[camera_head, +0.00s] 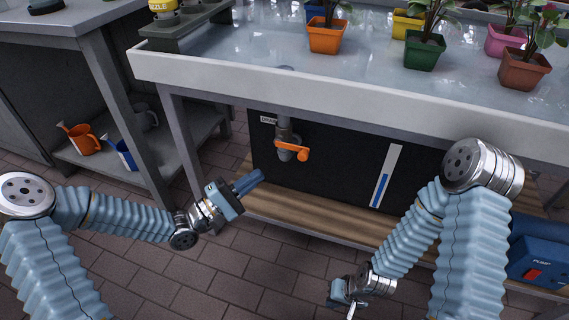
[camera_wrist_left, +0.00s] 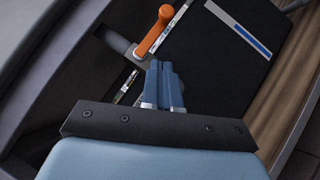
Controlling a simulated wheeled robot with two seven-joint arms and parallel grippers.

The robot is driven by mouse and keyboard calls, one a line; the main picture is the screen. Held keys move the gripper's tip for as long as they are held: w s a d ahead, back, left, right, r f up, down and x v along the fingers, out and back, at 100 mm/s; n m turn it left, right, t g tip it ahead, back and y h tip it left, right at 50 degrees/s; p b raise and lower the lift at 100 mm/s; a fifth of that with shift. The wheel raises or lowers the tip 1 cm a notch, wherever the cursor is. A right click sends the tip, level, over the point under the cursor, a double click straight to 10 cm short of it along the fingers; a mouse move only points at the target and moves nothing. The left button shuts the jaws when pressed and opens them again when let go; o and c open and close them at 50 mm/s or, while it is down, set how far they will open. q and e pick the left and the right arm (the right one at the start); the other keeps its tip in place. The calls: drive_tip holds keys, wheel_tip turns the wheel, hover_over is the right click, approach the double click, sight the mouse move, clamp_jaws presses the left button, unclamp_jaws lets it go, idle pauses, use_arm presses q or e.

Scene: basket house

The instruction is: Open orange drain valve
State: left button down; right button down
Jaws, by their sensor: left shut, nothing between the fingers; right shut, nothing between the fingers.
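The orange drain valve handle (camera_head: 292,153) sits on a grey pipe (camera_head: 285,130) under the front edge of the white tray bench, before a black panel. In the left wrist view the orange handle (camera_wrist_left: 154,31) shows just beyond the fingertips. My left gripper (camera_head: 260,175) is shut and empty, to the left of and a little below the handle in the head view, apart from it. In the left wrist view its blue fingers (camera_wrist_left: 161,66) are together. My right gripper (camera_head: 350,310) is low over the floor at the bottom, shut and empty, partly cut off from clear view.
A level gauge with a blue bar (camera_head: 380,190) is on the panel right of the valve. The white bench rim (camera_head: 350,100) overhangs it. A wooden shelf (camera_head: 300,212) lies below. A blue pump (camera_head: 540,255) stands at right. Watering cans (camera_head: 84,139) sit at left.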

sight(277, 146)
use_arm(q)
drive_tip(key=d+r, duration=0.1)
drive_tip(key=d, duration=0.1)
drive_tip(key=w+d+r, duration=0.1)
drive_tip(key=d, duration=0.1)
drive_tip(key=w+d+r, duration=0.1)
drive_tip(key=d, duration=0.1)
drive_tip(key=shift+w+d, duration=0.1)
drive_tip(key=shift+d, duration=0.2)
drive_tip(key=shift+d+r, duration=0.2)
drive_tip(key=shift+d, duration=0.4)
drive_tip(key=shift+d+r+n+t+b, duration=0.1)
drive_tip(key=shift+r+n+t+b, duration=0.15)
drive_tip(key=shift+n+t, duration=0.6)
drive_tip(key=r+n+t+y+b, duration=0.1)
drive_tip(key=n+t+y+b, duration=0.2)
drive_tip(key=n+y, duration=0.3)
drive_tip(key=a+r+n+t+y+b, duration=0.1)
drive_tip(key=n+t+y+b, duration=0.3)
drive_tip(key=n, duration=0.9)
drive_tip(key=r+n+t+y+b, duration=0.2)
drive_tip(key=n+t+y+b, duration=0.2)
drive_tip(key=n+y, duration=0.4)
drive_tip(key=shift+w+a+r+n+t, duration=0.15)
drive_tip(key=shift+a+r+n+t, duration=0.25)
drive_tip(key=shift+n, duration=0.45)
